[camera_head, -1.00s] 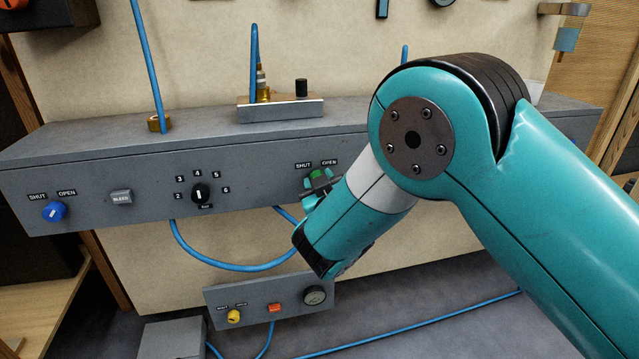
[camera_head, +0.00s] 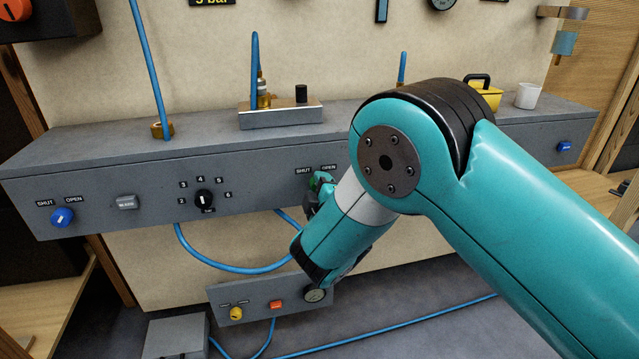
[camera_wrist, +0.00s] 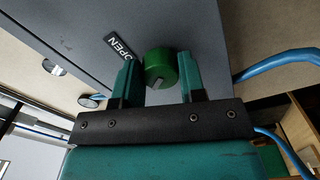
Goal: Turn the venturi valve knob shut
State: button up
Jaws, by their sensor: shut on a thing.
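The green round knob (camera_head: 322,179) sits on the front of the long grey panel, under SHUT and OPEN labels; in the head view it is mostly hidden by my gripper (camera_head: 316,189). In the wrist view the green knob (camera_wrist: 158,66) lies between the two teal fingers of my gripper (camera_wrist: 158,74), which is shut on it. A pale pointer mark shows on the knob's near face. The OPEN label (camera_wrist: 122,46) shows beside the left finger; the SHUT label is not visible there. No label reading venturi can be made out.
A blue knob (camera_head: 62,217), grey bleed button (camera_head: 126,202) and black selector (camera_head: 204,199) are on the panel to the left. Below hang a blue hose (camera_head: 225,265) and a small box (camera_head: 255,293) with a yellow knob. A white cup (camera_head: 527,95) stands on the right ledge.

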jog(key=shift+n, duration=0.7)
jog(key=shift+p, duration=0.3)
jog(key=o, duration=0.9)
jog(key=b+v, duration=1.4)
jog(key=v, duration=0.3)
jog(key=shift+s+r+b, duration=0.1)
jog(key=shift+s+b, duration=0.2)
jog(key=shift+b, duration=0.05)
